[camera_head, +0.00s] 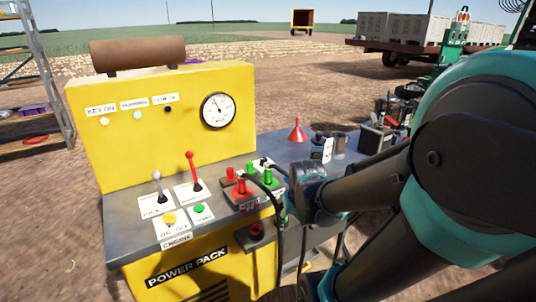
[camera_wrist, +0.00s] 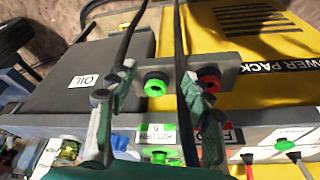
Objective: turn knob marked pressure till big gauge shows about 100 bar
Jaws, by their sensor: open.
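The big round gauge (camera_head: 217,111) is on the yellow panel in the head view; its needle points up and slightly left, and its numbers are too small to read. I cannot make out a knob marked pressure in either view. My gripper (camera_wrist: 158,85) is open in the wrist view, its two fingers apart on either side of a green coupling (camera_wrist: 157,86). Nothing shows held between them. In the head view the wrist is right of the red and green fittings and hides part of the bench.
The yellow power pack (camera_head: 190,275) carries a grey lever (camera_head: 157,184), a red lever (camera_head: 193,170) and engine buttons (camera_head: 169,219). Black hoses (camera_head: 279,235) hang in front. A red coupling (camera_wrist: 208,81) is near my right finger. A red funnel (camera_head: 297,131) stands behind.

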